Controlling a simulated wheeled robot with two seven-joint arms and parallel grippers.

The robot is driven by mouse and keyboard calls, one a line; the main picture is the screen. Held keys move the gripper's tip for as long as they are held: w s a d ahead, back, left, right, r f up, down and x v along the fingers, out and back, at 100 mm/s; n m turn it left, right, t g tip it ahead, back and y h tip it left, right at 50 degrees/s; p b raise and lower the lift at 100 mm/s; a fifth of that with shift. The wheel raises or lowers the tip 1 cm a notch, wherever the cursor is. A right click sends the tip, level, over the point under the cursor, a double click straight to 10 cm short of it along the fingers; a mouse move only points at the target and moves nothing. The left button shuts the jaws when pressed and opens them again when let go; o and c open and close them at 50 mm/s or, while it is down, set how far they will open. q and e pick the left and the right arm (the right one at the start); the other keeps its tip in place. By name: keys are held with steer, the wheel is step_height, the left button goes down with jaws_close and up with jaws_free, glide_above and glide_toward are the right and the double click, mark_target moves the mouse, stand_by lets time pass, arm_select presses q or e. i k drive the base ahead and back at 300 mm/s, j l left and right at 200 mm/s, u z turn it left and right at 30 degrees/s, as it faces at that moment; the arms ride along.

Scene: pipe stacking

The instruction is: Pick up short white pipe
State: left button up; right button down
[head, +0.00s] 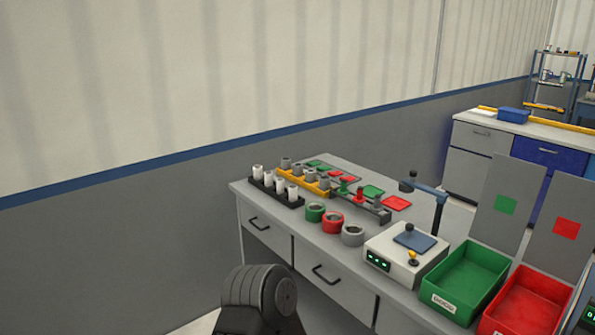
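Several short white pipes (280,187) stand upright in a row in a black rack (277,196) at the left end of the grey worktable. They look alike in size from here. The lower part of each pipe is hidden by the rack. Neither of my grippers shows in the head view. Only a dark, rounded part of one of my arms shows at the bottom, in front of the table drawers and apart from the pipes.
Behind the pipes is a yellow rack (305,181) with grey pipes. Green, red (333,223) and grey (353,235) rings lie in front. A white device (406,254), a green bin (464,281) and a red bin (524,305) stand to the right. A wall runs behind.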

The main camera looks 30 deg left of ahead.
mark_target(258, 169)
steer(key=i+j+z, duration=0.15)
steer(key=j, duration=0.4)
steer(key=i+j+z, duration=0.15)
steer(key=j, duration=0.35)
steer(key=i+j+z, duration=0.15)
steer(key=j, duration=0.4)
steer(key=j+z, duration=0.15)
steer(key=j, duration=0.4)
steer(key=i+j, duration=0.1)
steer(key=j, duration=1.5)
steer(key=i+j, duration=0.15)
steer(key=j, duration=0.65)
steer(key=i+z, duration=0.05)
